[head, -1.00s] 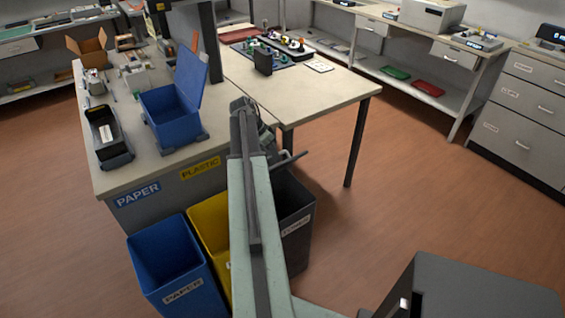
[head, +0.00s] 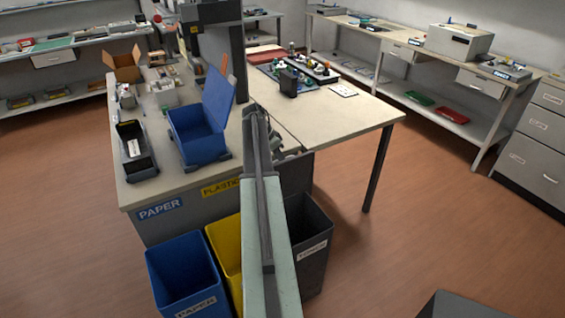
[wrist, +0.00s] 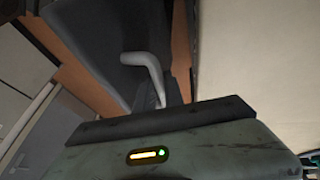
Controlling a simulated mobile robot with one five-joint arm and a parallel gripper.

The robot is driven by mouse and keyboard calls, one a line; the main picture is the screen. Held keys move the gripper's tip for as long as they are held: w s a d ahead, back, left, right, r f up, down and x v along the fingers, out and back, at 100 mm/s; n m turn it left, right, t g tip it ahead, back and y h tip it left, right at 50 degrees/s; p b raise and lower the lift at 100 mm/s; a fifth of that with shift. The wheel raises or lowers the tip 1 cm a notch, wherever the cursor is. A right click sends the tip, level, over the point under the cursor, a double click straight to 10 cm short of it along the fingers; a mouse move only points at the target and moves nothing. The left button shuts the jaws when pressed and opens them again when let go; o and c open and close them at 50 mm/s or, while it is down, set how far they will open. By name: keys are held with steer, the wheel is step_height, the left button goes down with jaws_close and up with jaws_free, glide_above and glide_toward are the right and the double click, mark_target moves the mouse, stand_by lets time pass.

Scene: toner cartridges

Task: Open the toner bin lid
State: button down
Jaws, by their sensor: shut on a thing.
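The dark grey toner bin (head: 308,245) stands at the right end of a row of bins, and its dark inside shows from above. A dark upright panel (head: 301,172) behind its mouth looks like the raised lid; my arm hides part of it. In the wrist view a bent grey bar (wrist: 146,64), seemingly the lid handle, runs down toward my gripper (wrist: 166,98). My gripper is shut on this bar, though the contact is mostly hidden. In the head view my arm covers the gripper.
The yellow bin (head: 224,251) and blue paper bin (head: 183,272) stand left of the toner bin. Above them is a worktable (head: 150,189) with an open blue box (head: 197,135) and a black tray (head: 136,150). Open floor (head: 420,230) lies to the right.

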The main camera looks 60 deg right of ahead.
steer(key=c, duration=1.5)
jaws_free()
steer(key=shift+s+d, duration=0.1)
steer(key=shift+o, duration=0.2)
